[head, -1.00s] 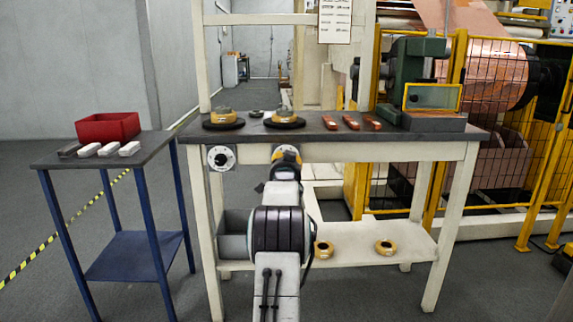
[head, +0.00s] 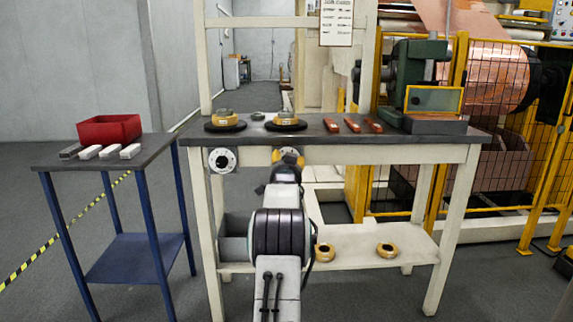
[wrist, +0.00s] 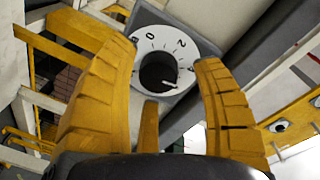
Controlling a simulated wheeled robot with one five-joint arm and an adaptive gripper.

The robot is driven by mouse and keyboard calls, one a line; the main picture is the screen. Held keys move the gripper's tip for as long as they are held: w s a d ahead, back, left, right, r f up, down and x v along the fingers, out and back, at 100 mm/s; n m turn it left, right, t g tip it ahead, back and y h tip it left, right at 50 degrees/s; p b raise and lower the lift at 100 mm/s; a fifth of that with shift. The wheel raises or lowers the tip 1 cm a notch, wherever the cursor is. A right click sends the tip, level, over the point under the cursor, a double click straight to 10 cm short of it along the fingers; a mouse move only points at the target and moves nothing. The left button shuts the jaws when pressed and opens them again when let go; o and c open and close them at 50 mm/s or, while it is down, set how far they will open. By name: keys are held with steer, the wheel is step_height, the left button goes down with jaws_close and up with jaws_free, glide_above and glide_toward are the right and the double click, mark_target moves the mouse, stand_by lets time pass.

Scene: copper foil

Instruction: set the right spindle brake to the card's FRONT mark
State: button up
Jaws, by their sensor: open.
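The right spindle brake is a white numbered dial (wrist: 190,45) with a black knob (wrist: 157,70) in the wrist view. A light pointer on the knob points to the lower right of the picture. My gripper (wrist: 168,55) is open, its yellow fingers to the left and right of the dial, with no visible grip on the knob. In the head view my gripper (head: 288,156) is at the bench's front rail and hides most of this dial. The left dial (head: 222,160) is clear of it. The card (head: 337,22) hangs above the bench; its writing is too small to read.
The bench top (head: 420,140) carries two round spindle plates, copper-coloured bars and a green machine (head: 415,75). A shelf below holds yellow rings (head: 387,250) and a grey bin (head: 234,235). A blue-legged side table with a red bin (head: 109,128) stands left. Floor between them is narrow.

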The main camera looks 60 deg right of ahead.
steer(key=shift+a, duration=0.1)
steer(key=v, duration=1.1)
steer(key=shift+s+a, duration=0.2)
steer(key=shift+a, duration=0.15)
steer(key=shift+r, duration=0.1)
steer(key=w+d+n, duration=0.5)
steer(key=d+n, duration=0.4)
steer(key=d, duration=0.1)
steer(key=shift+w+d+f+p, duration=0.25)
steer(key=shift+w+f+p, duration=0.05)
steer(key=shift+p, duration=0.1)
stand_by(0.8)
steer(key=shift+c, duration=0.5)
